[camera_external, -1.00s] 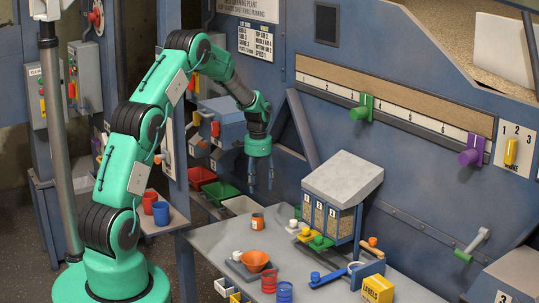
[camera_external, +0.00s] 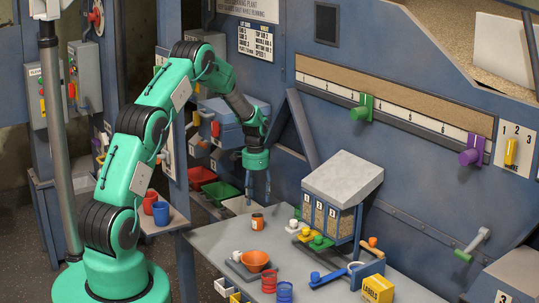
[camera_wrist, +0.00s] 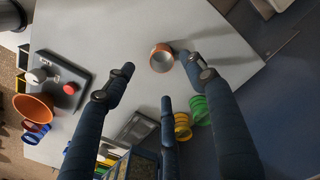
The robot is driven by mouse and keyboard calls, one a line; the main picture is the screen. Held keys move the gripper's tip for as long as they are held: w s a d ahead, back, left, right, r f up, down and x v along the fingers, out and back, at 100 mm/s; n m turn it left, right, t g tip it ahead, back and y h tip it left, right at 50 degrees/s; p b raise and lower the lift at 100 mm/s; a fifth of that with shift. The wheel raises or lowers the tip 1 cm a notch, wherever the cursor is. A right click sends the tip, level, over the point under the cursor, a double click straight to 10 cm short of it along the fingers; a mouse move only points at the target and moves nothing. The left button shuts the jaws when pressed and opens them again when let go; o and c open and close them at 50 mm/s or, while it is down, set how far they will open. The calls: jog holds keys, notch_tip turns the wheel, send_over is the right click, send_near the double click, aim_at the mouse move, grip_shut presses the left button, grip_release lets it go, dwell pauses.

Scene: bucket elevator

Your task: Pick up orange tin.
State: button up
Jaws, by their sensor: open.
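The orange tin (camera_external: 258,222) stands upright on the grey table near its far left corner. It has a pale label on its side. In the wrist view the tin (camera_wrist: 161,58) is seen from above, with its round metal top showing, on the bare table beyond my fingertips. My gripper (camera_external: 257,196) points down above the table, a little above the tin. In the wrist view my gripper (camera_wrist: 160,85) has its blue fingers spread wide with nothing between them. I cannot tell the exact height gap.
An orange bowl (camera_external: 254,261) sits by a scale at the table's front left. Red and blue cups stand near it. A hopper box (camera_external: 343,180) with coloured levers stands right of the tin. A yellow labels box (camera_external: 377,290) is at front right. The table around the tin is clear.

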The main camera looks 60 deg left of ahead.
aim_at(257, 220)
jog(key=shift+f, duration=2.9)
jog(key=shift+f+b, duration=0.5)
jog(key=shift+f, duration=2.15)
jog(key=c, duration=1)
